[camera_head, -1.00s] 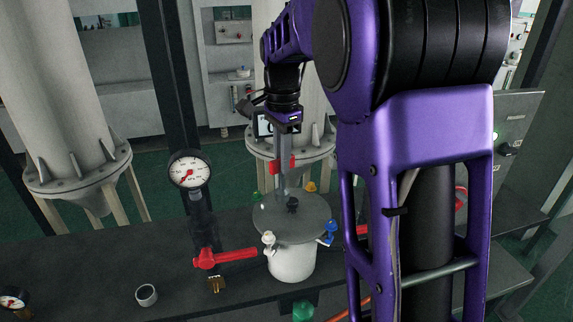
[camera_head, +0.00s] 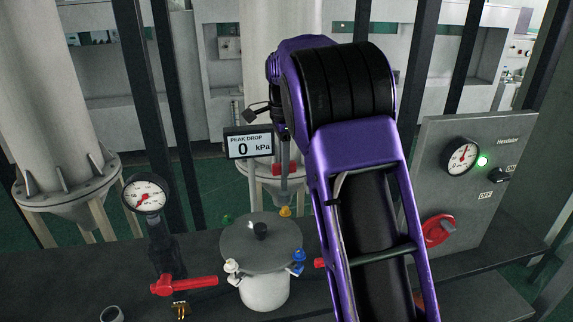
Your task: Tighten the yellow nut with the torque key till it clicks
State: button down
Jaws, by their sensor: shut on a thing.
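The yellow nut (camera_head: 285,211) is at the back right of the round grey lid (camera_head: 258,248) on the white pot (camera_head: 265,290). My gripper (camera_head: 284,137) is partly hidden by my arm. It is shut on the torque key (camera_head: 284,183), an upright grey shaft with a red part. The key's lower end shows right above or at the yellow nut; I cannot tell whether it is seated. Other nuts on the rim are white (camera_head: 232,267), blue (camera_head: 299,256) and green (camera_head: 227,218).
A display (camera_head: 249,144) reads "PEAK DROP 0 kPa". A pressure gauge (camera_head: 145,194) and red lever (camera_head: 185,285) stand left of the pot. A grey panel (camera_head: 440,190) with gauge, green lamp and red handle stands at right. A small cup (camera_head: 111,314) is at lower left.

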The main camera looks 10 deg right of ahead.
aim_at(285, 189)
jog(key=shift+w+d+f, duration=0.1)
jog(key=shift+w+d, duration=0.1)
jog(key=shift+f, duration=0.1)
jog(key=shift+f, duration=1.05)
jog(key=shift+f+b, duration=0.5)
jog(key=shift+f, duration=0.6)
dwell(0.7)
jog(key=c, duration=1.4)
grip_release()
grip_shut()
jog(key=shift+r, duration=0.1)
